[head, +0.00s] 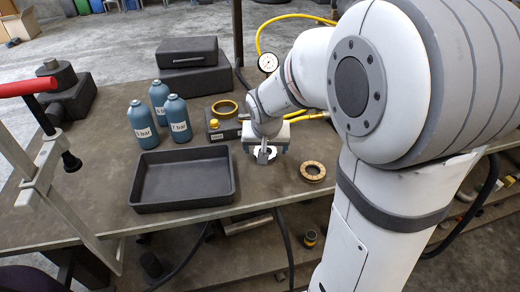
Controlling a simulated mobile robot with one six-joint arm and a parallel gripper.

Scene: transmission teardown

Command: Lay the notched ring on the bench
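My gripper (263,156) points down low over the bench (270,187), between the black tray and a tan ring. A small pale, dark-centred round piece (270,154) shows at its fingertips; I cannot tell whether it is gripped or lies beneath them. The tan-brown ring (312,172) lies flat on the bench just right of my gripper, with darker marks around its face that may be notches. A yellow ring (224,108) lies farther back, left of my wrist. Which ring is the notched one is not certain at this size.
A black tray (183,201) stands empty at the front left. Several blue bottles (173,118) stand behind it. A dark box with yellow parts (222,126) sits left of my wrist. Black cases (188,68) and a dial gauge (267,62) are behind. A red-handled clamp (40,87) is far left.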

